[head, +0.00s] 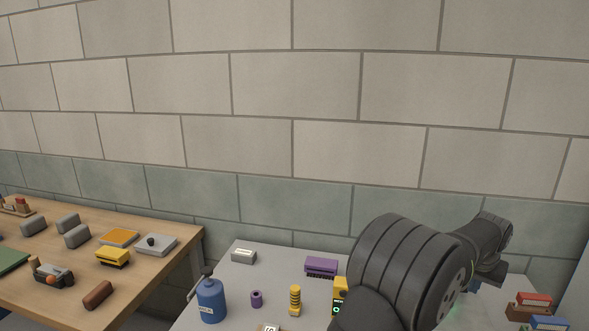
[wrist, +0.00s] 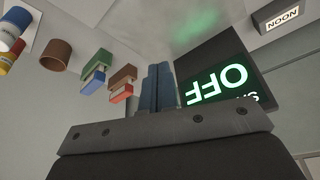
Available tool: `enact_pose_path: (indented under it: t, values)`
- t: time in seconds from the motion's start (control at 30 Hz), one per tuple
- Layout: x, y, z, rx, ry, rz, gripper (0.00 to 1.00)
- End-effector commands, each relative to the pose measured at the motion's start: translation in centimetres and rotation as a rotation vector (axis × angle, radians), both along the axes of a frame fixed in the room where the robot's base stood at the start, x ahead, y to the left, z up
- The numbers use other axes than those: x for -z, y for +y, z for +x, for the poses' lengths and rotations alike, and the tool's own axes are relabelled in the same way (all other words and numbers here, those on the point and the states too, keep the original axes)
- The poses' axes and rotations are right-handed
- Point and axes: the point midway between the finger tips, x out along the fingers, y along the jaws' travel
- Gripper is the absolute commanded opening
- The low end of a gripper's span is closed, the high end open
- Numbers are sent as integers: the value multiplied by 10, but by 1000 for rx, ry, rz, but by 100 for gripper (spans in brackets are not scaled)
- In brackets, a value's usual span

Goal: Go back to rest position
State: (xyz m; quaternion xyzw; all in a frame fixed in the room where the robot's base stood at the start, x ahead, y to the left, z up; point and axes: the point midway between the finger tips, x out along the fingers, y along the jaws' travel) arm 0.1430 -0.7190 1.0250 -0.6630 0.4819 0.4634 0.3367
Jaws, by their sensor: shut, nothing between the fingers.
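My gripper (wrist: 158,88) shows in the wrist view as two blue fingers pressed together, with nothing between them. Behind it and to the right is a dark display box (wrist: 225,75) with green letters reading OFF, upside down. In the head view my dark arm fills the lower right, above the grey table (head: 225,278). The gripper is mostly hidden behind the arm there; a small blue bit at its far end may be a fingertip.
In the wrist view, a green block (wrist: 95,75), a red-and-brown block (wrist: 122,83) and a brown cylinder (wrist: 56,55) lie left of the fingers. In the head view, a blue bottle (head: 211,301), a yellow spring-like piece (head: 295,299) and a purple block (head: 321,266) stand on the grey table.

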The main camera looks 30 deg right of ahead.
Motion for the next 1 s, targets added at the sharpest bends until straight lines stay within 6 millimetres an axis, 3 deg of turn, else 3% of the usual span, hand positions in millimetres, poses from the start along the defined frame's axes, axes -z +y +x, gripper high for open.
enact_pose_path:
  t: [0.23, 0.6, 1.0]
  values:
    - [-26, 9, -3, 0, 0, 0, 0]
    - [-30, 11, -4, 0, 0, 1, 0]
    - [-32, 15, -2, -7, 4, 4, 79]
